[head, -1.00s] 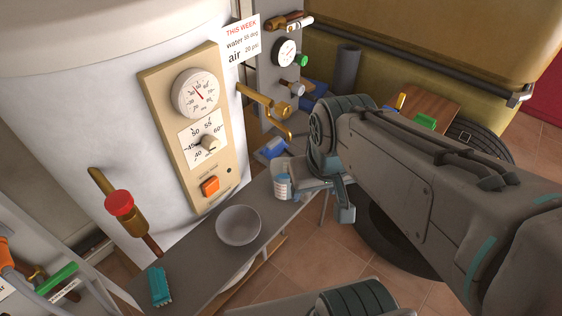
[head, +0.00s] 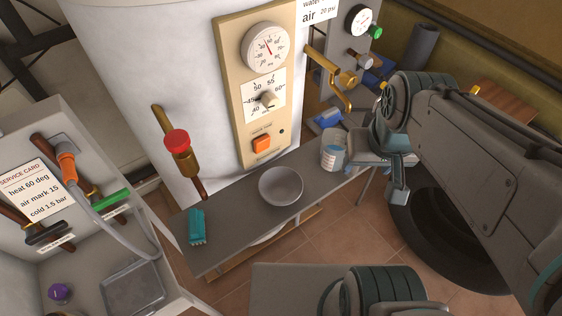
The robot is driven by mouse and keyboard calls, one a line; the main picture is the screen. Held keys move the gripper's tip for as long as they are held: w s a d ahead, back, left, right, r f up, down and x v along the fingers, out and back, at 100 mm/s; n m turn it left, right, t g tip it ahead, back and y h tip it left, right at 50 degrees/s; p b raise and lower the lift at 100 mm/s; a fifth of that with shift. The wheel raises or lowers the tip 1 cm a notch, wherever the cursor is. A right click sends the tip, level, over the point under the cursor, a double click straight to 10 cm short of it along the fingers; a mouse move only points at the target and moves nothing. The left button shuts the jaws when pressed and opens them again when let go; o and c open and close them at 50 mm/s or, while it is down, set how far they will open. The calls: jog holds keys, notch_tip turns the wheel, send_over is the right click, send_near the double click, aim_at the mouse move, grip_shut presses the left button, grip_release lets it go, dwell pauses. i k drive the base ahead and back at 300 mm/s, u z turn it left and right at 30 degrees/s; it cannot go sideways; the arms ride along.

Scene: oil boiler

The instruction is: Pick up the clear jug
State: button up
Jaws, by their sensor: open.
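The clear jug (head: 333,153) stands upright on the grey bench near its right end. It is see-through, with blue and white markings on its side. My gripper (head: 384,172) is just right of the jug in the picture, with its jaws open and nothing seen between them. A grey part of my gripper comes close to the jug's right edge; I cannot tell whether they touch. My arm hides what lies behind it on the right.
A brass lever (head: 331,67) juts out above the jug. A dark tyre (head: 432,240) lies on the tiled floor at right. A grey panel with valves (head: 65,200) stands at left.

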aim_at(340, 157)
jog(key=u, duration=1.1)
jog(key=k, duration=0.4)
jog(key=z, duration=1.1)
